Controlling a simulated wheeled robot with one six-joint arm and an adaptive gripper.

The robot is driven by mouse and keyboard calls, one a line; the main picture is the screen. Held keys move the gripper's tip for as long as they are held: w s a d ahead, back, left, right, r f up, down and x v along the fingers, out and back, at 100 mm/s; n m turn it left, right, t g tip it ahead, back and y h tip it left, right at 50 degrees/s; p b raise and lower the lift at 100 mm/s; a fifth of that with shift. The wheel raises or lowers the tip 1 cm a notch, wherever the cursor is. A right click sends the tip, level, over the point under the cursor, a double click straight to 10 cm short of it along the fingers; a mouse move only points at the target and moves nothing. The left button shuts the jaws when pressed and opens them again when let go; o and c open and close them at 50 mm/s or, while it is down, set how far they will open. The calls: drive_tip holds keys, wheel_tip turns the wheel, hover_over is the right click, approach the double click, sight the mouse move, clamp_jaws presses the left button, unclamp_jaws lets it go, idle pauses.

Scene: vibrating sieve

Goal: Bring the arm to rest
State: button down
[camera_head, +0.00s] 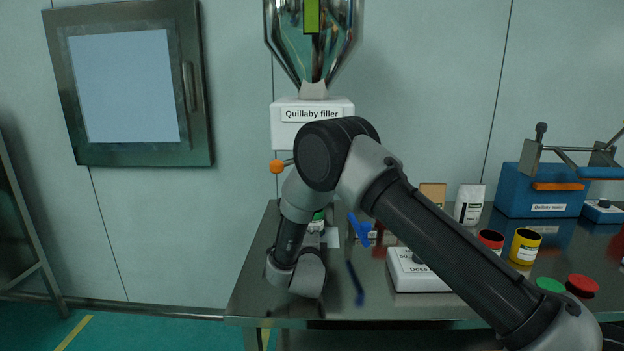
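My arm (430,235) rises from the lower right to a bent elbow above the table, then drops to its wrist (300,272) low over the table's left part. My gripper is not visible; the wrist and forearm hide whatever lies behind them. A small green and white item (318,220) shows partly behind the wrist, below the filler. I cannot tell whether anything touches or holds it.
The Quillaby filler (312,138) hangs behind my elbow, with an orange knob (277,167). On the metal table (258,290) stand a blue handle-like piece (359,229), a white dose box (408,278), red (491,241) and yellow (525,247) pots, a white pouch (469,204) and a blue sealer-like machine (540,190).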

drive_tip(key=s, duration=1.5)
drive_tip(key=shift+a, duration=0.2)
drive_tip(key=w+d+r+n+g+y, duration=0.1)
drive_tip(key=w+d+r+n+g, duration=0.15)
drive_tip(key=r, duration=0.35)
drive_tip(key=w+d+r+n+g+y, duration=0.2)
drive_tip(key=w+d+r, duration=0.1)
drive_tip(key=r, duration=0.3)
drive_tip(key=s+d+r+n+g+y, duration=0.1)
drive_tip(key=s+d+r+n+g, duration=0.3)
drive_tip(key=d+r, duration=0.45)
drive_tip(key=s+d+r+n+g+h, duration=0.1)
drive_tip(key=s+d+n, duration=0.2)
drive_tip(key=s+d, duration=0.4)
drive_tip(key=s+d+r+n+g+h, duration=0.1)
drive_tip(key=s+d+r+n+g, duration=0.1)
drive_tip(key=s+d, duration=0.6)
drive_tip(key=s+d+r+n+g+h, duration=0.1)
drive_tip(key=s+d+n, duration=0.4)
drive_tip(key=s, duration=1.1)
drive_tip(key=d+r, duration=0.1)
drive_tip(key=d, duration=0.2)
drive_tip(key=shift+s+g, duration=0.3)
drive_tip(key=shift+g, duration=0.05)
